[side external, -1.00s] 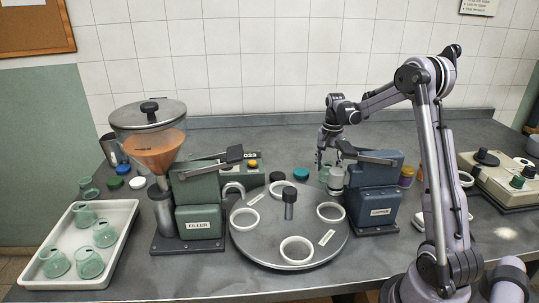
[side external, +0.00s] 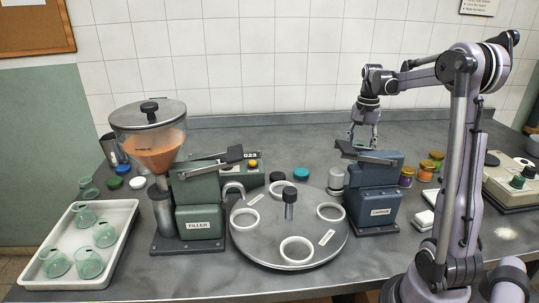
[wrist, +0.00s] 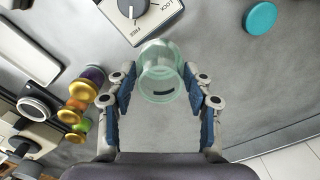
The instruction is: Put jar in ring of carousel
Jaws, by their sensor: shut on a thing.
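My gripper (side external: 364,136) is behind and above the blue capper (side external: 378,190) in the side view. In the wrist view my gripper (wrist: 160,95) is shut on a pale green glass jar (wrist: 157,68), which sits between the blue finger pads. The side view barely shows this jar; the capper hides most of that spot. The round grey carousel (side external: 262,243) stands in the middle of the bench, clear of my gripper. Its white rings are empty where visible: front (side external: 297,263), left (side external: 236,222), right (side external: 330,218) and back (side external: 283,199).
The green filler (side external: 200,222) stands left of the carousel. A white tray (side external: 127,212) with several green jars is at the far left. A teal lid (side external: 301,173) lies behind the carousel. Several filled jars (side external: 425,170) stand right of the capper. The capper is between my gripper and the carousel.

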